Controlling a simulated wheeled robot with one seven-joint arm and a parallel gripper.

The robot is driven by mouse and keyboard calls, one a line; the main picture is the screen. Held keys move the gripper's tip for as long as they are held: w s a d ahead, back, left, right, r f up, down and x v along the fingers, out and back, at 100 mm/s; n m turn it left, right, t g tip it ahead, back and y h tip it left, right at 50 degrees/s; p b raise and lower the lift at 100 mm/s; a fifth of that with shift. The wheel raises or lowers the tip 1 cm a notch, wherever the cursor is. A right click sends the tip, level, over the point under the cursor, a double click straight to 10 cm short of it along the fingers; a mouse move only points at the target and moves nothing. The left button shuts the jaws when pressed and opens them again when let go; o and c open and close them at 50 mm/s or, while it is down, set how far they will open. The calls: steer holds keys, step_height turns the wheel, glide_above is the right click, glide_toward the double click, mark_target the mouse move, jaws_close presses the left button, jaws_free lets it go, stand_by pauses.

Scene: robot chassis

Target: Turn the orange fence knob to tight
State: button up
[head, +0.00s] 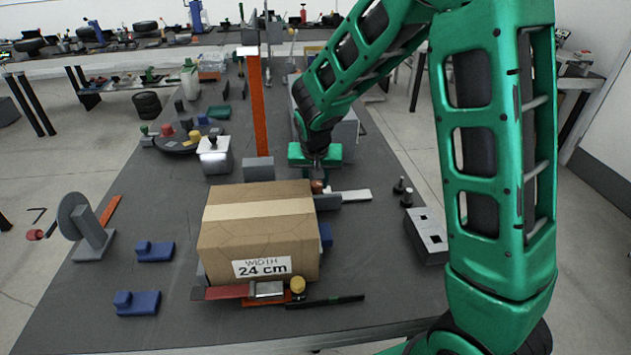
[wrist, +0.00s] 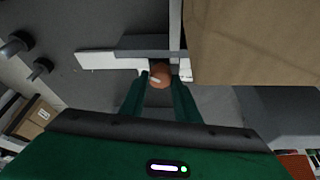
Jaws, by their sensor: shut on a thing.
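The orange fence knob (wrist: 160,76) sits between the two fingers of my gripper (wrist: 159,92) in the wrist view. A short pale mark shows on it. In the head view, the knob (head: 317,187) is a small orange-brown spot under my gripper (head: 317,172), just behind the cardboard box. My gripper points down and is shut on the knob. A grey fence plate (wrist: 143,54) lies against the knob, with a white bar (wrist: 105,62) reaching out beside it. The knob's tight and loose marks cannot be made out.
A cardboard box (head: 225,236) labelled "WIDTH 24 cm" stands close in front of my gripper. A tall orange post (head: 258,110) rises behind it. A grey block (head: 428,236) and small black knobs (head: 407,197) lie to the right. Blue blocks (head: 155,251) lie at left.

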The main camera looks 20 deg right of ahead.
steer(key=m, duration=0.2)
steer(key=m+h, duration=0.1)
steer(key=m+g, duration=0.1)
steer(key=m, duration=0.1)
steer(key=shift+w+a+m+h, duration=0.15)
steer(key=shift+a+m+h, duration=0.15)
steer(key=shift+h, duration=0.1)
steer(key=m+g, duration=0.1)
steer(key=m, duration=0.1)
steer(key=m+g, duration=0.1)
steer(key=m, duration=0.2)
steer(key=shift+w+m+h, duration=0.2)
steer(key=shift+m+h, duration=0.1)
steer(key=shift+h, duration=0.1)
steer(key=shift+r, duration=0.1)
steer(key=o, duration=0.8)
steer(key=shift+c, duration=0.2)
steer(key=shift+s, duration=0.1)
